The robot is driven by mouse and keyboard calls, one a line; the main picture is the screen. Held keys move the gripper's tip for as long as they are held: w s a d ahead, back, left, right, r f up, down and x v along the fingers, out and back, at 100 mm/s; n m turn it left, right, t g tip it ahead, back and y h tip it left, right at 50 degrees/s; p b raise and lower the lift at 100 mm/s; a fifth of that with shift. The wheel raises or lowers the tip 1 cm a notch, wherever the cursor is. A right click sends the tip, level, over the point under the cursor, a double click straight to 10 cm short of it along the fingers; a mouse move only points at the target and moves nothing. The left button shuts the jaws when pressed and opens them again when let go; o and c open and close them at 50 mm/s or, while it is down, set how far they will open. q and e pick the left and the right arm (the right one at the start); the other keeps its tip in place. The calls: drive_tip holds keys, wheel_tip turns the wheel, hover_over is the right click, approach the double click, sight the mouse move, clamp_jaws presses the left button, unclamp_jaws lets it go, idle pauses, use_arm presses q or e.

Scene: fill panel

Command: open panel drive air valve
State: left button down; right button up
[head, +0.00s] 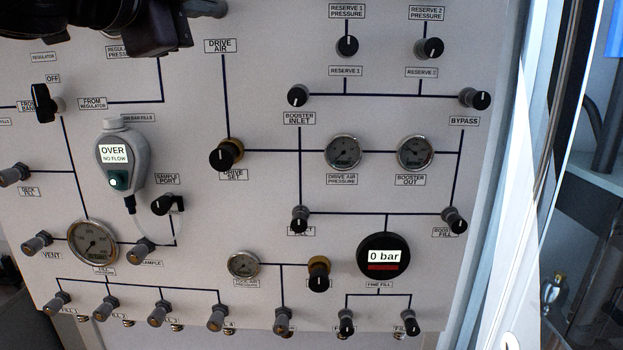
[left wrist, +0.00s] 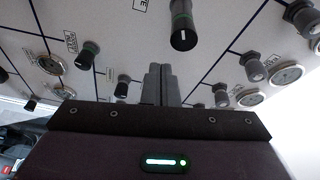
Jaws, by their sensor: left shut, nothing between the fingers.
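The drive air label (head: 220,46) is on the white panel (head: 270,185) in the head view, with a dark line running down to the black drive set knob (head: 222,155). A grey knob-like part (head: 207,8) is cut off by the top edge, above the label; I cannot tell for certain that it is the drive air valve. My left gripper (left wrist: 160,84) is shut and empty in the left wrist view. A black knob with a green ring (left wrist: 183,28) is beyond its fingertips, apart from them. In the head view my left arm covers the panel's upper left. My right gripper is out of view.
Several other knobs and gauges stick out of the panel, such as the drive air pressure gauge (head: 343,152) and the reserve 1 pressure knob (head: 347,46). A grey handheld meter (head: 122,155) hangs at the left. A bright frame edge (head: 505,180) bounds the panel's right side.

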use_arm(q)
drive_tip(key=s+a+r+m+y+b, duration=0.1)
drive_tip(key=s+a+r+m+b, duration=0.15)
drive_tip(key=s+a+b, duration=0.2)
drive_tip(key=w+a+p, duration=0.1)
drive_tip(key=w+p, duration=0.1)
drive_tip(key=w, duration=0.5)
drive_tip(key=shift+w+r+n+p, duration=0.25)
drive_tip(key=shift+w+n+p, duration=0.05)
drive_tip(key=shift+n, duration=0.15)
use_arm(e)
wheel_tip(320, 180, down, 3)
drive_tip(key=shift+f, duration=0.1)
use_arm(q)
drive_tip(key=shift+d+f, duration=0.25)
drive_tip(key=shift+d, duration=0.05)
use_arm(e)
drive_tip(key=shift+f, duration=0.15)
